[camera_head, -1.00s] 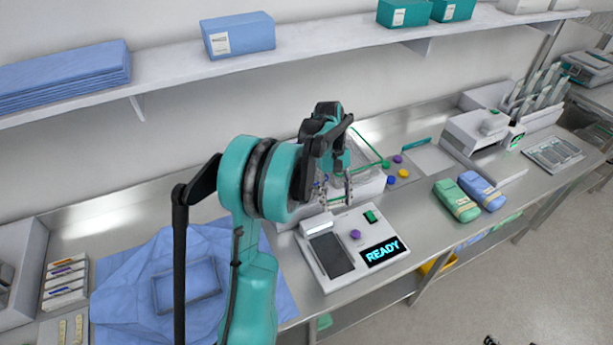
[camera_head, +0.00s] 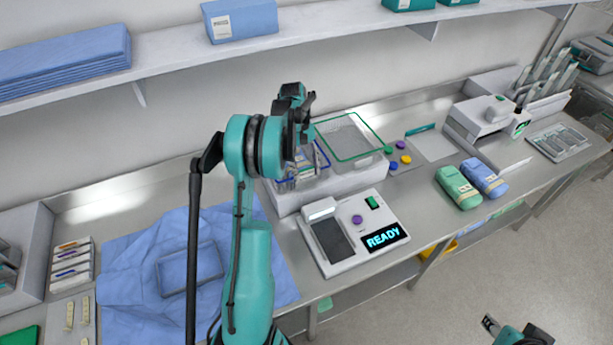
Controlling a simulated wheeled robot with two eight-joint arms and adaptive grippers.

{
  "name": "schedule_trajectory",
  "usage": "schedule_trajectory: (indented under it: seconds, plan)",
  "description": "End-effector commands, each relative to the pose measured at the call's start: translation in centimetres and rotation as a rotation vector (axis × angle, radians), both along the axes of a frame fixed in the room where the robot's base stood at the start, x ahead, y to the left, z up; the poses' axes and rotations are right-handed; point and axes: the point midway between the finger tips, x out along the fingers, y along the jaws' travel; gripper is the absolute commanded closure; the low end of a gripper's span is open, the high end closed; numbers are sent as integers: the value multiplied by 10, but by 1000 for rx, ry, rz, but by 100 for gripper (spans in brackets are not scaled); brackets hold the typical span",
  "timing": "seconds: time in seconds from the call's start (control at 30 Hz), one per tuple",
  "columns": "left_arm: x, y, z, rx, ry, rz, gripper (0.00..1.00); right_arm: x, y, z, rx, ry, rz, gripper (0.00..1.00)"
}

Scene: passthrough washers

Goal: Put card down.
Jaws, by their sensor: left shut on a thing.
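My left gripper (camera_head: 303,158) is above the white washer unit on the bench, largely behind its own teal wrist. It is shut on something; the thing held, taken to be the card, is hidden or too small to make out. A blue-rimmed wire basket (camera_head: 322,158) is close to the fingers. A white reader device (camera_head: 352,243) with a dark pad, a purple button, a green switch and a lit READY display lies in front of the unit. My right gripper (camera_head: 508,330) shows only partly at the bottom edge; its jaws cannot be judged.
A green-rimmed mesh basket (camera_head: 350,138) sits on the washer unit (camera_head: 345,182). Blue cloth (camera_head: 130,265) with a tray outline covers the bench at left. Green (camera_head: 458,187) and blue (camera_head: 484,178) packs lie at right. A shelf (camera_head: 170,62) runs above. Bare steel lies right of the reader.

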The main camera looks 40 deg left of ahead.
Motion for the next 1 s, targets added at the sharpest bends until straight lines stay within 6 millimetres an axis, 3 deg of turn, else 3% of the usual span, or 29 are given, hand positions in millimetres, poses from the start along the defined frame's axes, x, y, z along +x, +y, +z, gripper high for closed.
schedule_trajectory:
  seconds: [0.2,0.57,0.67,0.7,0.77,1.0]
  plan:
    - [0,0,-31,0,0,0,63,0,0,-2,0,0,0,60]
    - [-1,-1,-39,2,1,-1,63,0,0,-7,0,0,0,60]
    - [0,-1,-43,2,1,-1,67,0,0,-10,0,0,0,60]
    - [0,-1,-43,3,1,-1,44,0,0,-11,0,0,0,60]
    - [0,0,-42,4,1,-1,29,0,0,-10,0,0,0,60]
    - [0,0,-41,4,-1,0,29,0,0,-9,0,0,0,60]
